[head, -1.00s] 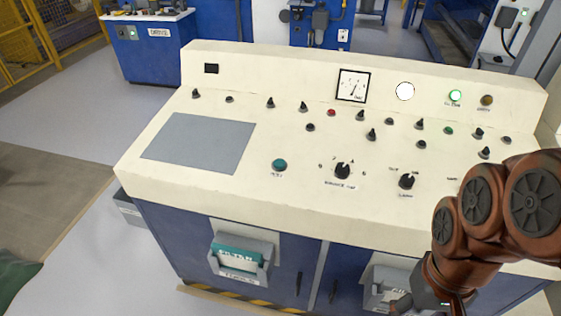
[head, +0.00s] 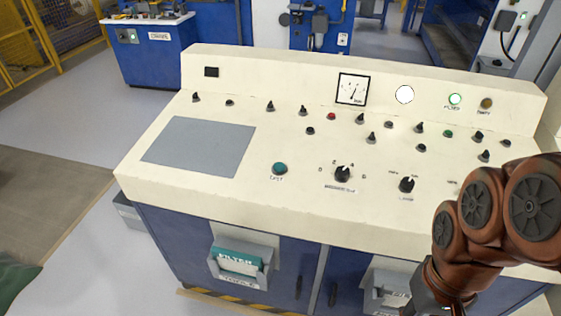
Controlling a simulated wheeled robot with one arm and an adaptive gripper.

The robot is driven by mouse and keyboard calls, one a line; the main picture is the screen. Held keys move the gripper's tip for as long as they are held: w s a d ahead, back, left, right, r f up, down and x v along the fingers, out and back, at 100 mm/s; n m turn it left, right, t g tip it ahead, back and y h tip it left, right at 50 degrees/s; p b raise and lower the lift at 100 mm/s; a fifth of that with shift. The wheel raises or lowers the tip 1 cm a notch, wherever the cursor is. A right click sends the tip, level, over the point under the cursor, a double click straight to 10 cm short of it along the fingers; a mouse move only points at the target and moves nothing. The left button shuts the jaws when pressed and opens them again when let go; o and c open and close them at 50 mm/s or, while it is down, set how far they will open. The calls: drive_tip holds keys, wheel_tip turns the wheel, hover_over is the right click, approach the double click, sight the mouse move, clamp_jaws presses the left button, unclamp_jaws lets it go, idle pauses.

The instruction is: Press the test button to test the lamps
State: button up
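A cream control console (head: 230,187) with a blue cabinet below fills the middle of the head view. A round teal button (head: 279,168) sits on its sloped top, left of two larger black knobs; a small label below it looks like "TEST". On the raised back panel, a white round lamp (head: 404,94) and a green lamp (head: 455,99) look bright, and an amber lamp (head: 486,103) looks dull. My copper-coloured arm is at the lower right, over the console's front right. My gripper is not clearly visible; the arm's end runs out of the bottom of the picture.
A black knob (head: 342,173) and another (head: 407,184) are right of the teal button, with several small switches behind. A grey flat panel (head: 199,146) lies to the left. Holders with papers (head: 238,262) stick out from the cabinet front.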

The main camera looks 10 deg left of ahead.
clamp_jaws()
idle(1.2)
